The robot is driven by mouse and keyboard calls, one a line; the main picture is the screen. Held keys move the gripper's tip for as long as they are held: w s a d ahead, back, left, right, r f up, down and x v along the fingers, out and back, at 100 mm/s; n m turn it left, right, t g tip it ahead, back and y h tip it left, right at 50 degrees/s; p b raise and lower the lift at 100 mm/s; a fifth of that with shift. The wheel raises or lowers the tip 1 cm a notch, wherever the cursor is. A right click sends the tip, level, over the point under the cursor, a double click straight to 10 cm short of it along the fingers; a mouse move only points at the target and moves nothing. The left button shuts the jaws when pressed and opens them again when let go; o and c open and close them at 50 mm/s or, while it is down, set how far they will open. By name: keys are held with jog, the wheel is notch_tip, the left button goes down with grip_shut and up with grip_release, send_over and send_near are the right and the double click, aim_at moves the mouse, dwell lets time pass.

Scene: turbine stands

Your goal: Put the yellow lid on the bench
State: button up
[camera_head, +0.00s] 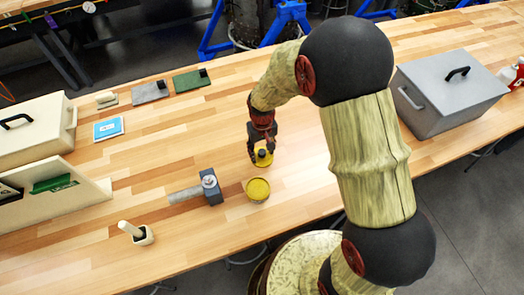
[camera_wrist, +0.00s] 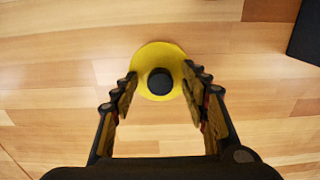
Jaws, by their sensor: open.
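The yellow lid (camera_head: 264,158) is a round disc with a dark knob on top. In the wrist view my gripper (camera_wrist: 163,92) is open, with a gap on both sides of the dark knob. The bench also fills the head view (camera_head: 310,165).
A mortar with pestle (camera_head: 142,235) is at front left. A grey lidded box (camera_head: 445,95) stands at right, a beige box (camera_head: 35,130) at left. A blue card (camera_head: 109,130) lies at back left.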

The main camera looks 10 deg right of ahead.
aim_at(262, 152)
jog(key=shift+o, duration=0.2)
jog(key=shift+r, duration=0.15)
jog(key=shift+r+p, duration=2.4)
jog(key=shift+r, duration=1)
jog(key=s+d+r+m+t+b, duration=0.1)
jog(key=s+d+r+b, duration=0.4)
jog(key=s+r, duration=0.5)
jog(key=s+d+r+m+t+b, duration=0.1)
jog(key=s+d+r+t+b, duration=0.3)
jog(key=s+r, duration=0.5)
jog(key=shift+s+d+r+t+b, duration=0.35)
jog(key=shift+s+d+b, duration=0.2)
jog(key=shift+s+b, duration=0.25)
jog(key=shift+w, duration=0.1)
